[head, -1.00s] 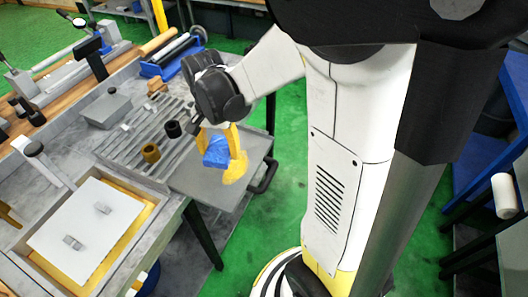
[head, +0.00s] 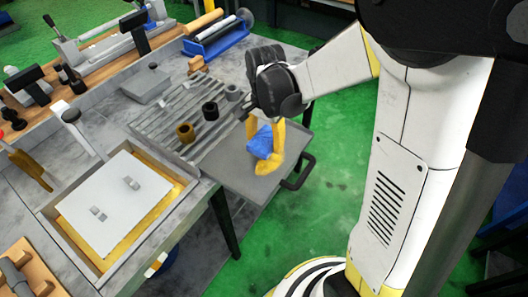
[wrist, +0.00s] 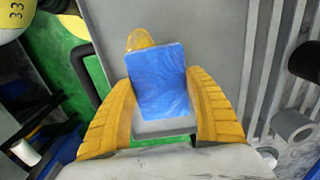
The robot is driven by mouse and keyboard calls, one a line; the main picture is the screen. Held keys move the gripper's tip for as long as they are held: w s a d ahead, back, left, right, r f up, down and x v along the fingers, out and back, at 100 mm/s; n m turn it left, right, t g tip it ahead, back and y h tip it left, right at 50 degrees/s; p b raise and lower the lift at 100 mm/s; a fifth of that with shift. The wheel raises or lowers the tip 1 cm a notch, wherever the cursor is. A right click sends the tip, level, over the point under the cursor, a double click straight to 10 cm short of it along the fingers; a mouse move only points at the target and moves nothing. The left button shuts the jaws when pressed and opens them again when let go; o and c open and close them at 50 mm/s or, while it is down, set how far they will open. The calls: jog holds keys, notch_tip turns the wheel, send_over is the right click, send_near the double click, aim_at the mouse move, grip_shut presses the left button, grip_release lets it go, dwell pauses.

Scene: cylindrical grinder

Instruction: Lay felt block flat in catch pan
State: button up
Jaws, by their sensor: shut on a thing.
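The felt block, seen as a blue block (head: 261,143), is between the yellow fingers of my gripper (head: 264,146). In the wrist view my gripper (wrist: 162,112) is shut on the blue block (wrist: 160,82), with one finger on each side. The block's broad blue face and a grey lower edge show. The catch pan (head: 228,168) is the grey tray with a black handle at the bench's right end. The block is over the pan in the head view; I cannot tell whether it touches the floor of the pan (wrist: 212,25).
A black handle (head: 300,172) sticks out from the pan's right side. A slotted plate (head: 185,120) carries a brass ring (head: 185,132) and dark rings left of the pan. A shallow tray with a white plate (head: 115,205) lies at front left. Something yellow (wrist: 139,38) shows beyond the block.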

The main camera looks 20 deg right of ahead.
jog(key=shift+w+a+f, duration=0.15)
jog(key=shift+a+f, duration=0.05)
jog(key=shift+f+b, duration=0.9)
jog(key=shift+f, duration=1)
jog(key=shift+f, duration=0.25)
jog(key=o, duration=1.1)
jog(key=shift+r, duration=0.1)
jog(key=shift+c, duration=0.2)
